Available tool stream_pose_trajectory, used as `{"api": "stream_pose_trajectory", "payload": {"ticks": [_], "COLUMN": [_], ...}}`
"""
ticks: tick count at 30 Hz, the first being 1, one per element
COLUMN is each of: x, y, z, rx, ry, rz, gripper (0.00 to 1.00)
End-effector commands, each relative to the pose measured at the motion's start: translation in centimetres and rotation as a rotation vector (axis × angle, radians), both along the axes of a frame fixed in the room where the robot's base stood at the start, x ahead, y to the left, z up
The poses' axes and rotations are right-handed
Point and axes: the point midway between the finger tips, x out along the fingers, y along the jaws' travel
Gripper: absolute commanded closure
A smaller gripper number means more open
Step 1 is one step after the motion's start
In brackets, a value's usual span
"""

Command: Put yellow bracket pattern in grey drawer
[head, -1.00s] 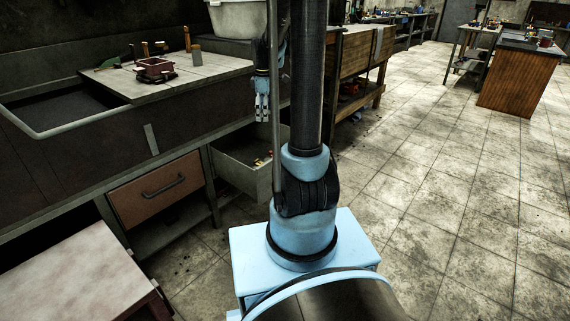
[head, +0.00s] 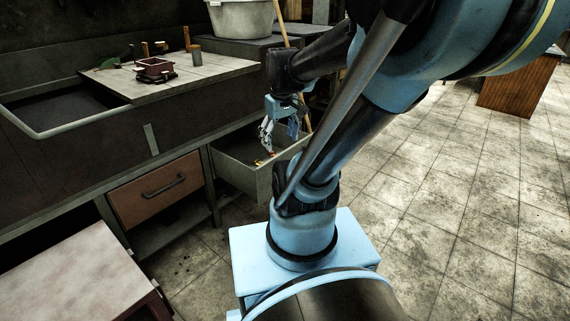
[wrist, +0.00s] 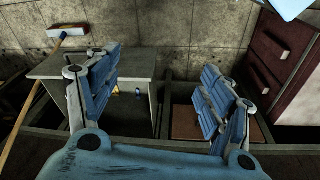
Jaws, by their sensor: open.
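The grey drawer (head: 238,178) stands pulled open below the bench in the head view. Small red and yellow bits (head: 262,159) show inside it, too small to identify. My gripper (head: 279,137) is open and hangs just above the drawer's back part, fingers pointing down. In the wrist view my gripper (wrist: 165,95) has its fingers spread wide with nothing between them. I cannot make out the yellow bracket pattern for certain in either view. Part of the drawer's right side is hidden behind my arm.
A closed brown drawer (head: 160,186) is left of the grey one. A small red mould box (head: 154,68) sits on the bench top (head: 205,73). A broom (wrist: 48,75) leans at left in the wrist view. The tiled floor (head: 450,220) at right is clear.

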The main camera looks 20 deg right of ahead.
Motion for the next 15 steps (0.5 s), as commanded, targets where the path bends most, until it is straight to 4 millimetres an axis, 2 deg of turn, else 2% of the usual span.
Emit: {"api": "stream_pose_trajectory", "payload": {"ticks": [1, 6, 10, 15], "x": [-1.3, -4.6, -6.5, -7.8], "y": [0.0, -0.1, -0.1, 0.2], "z": [-0.6, -2.5, -3.9, -4.9], "rx": [0.006, 0.031, 0.047, 0.059], "ry": [-0.003, -0.018, -0.025, -0.031], "rz": [-0.038, -0.177, -0.264, -0.328], "gripper": [0.26, 0.26, 0.26, 0.26]}}
